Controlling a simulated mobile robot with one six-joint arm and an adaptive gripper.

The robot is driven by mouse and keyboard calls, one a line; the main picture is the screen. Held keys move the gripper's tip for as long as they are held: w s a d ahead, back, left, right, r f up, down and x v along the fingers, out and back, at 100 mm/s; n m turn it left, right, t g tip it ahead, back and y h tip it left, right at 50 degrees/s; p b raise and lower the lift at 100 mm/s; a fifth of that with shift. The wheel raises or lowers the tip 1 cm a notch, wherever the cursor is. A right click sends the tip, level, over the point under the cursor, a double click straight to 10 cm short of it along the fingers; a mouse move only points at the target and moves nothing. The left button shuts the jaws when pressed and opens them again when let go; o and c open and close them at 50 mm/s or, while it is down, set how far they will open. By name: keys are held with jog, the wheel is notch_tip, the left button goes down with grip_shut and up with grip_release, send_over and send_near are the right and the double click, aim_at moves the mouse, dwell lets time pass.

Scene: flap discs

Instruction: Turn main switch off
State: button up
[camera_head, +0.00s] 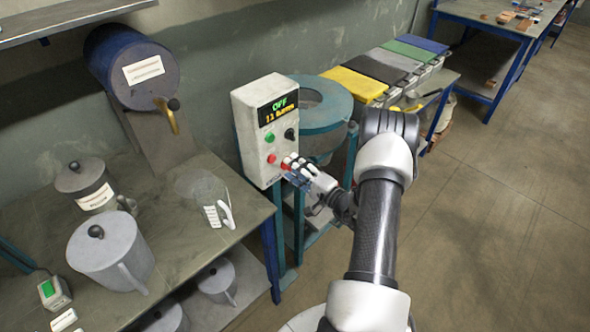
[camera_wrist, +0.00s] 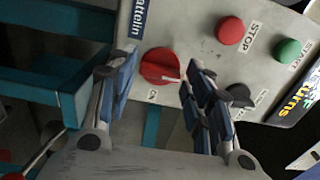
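The control box (camera_head: 258,135) is a pale upright box with a lit display (camera_head: 279,106) reading "OFF" and a line about turns. The main switch, a red rotary knob (camera_wrist: 162,68), sits on the box's lower face, its white mark pointing right in the wrist view. My gripper (camera_head: 291,166) is at the lower front of the box. In the wrist view my gripper (camera_wrist: 160,78) is open, one finger on each side of the knob. The right finger is close to the knob; whether it touches I cannot tell.
A red STOP button (camera_wrist: 230,31), a green START button (camera_wrist: 288,50) and a black knob (camera_wrist: 238,96) are near the fingers. A workbench (camera_head: 185,235) with grey lidded pots stands left. A round teal stand (camera_head: 325,100) is behind the box. Floor at right is clear.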

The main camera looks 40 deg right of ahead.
jog(key=shift+o, duration=0.9)
jog(key=s, duration=1.2)
jog(key=shift+d, duration=0.45)
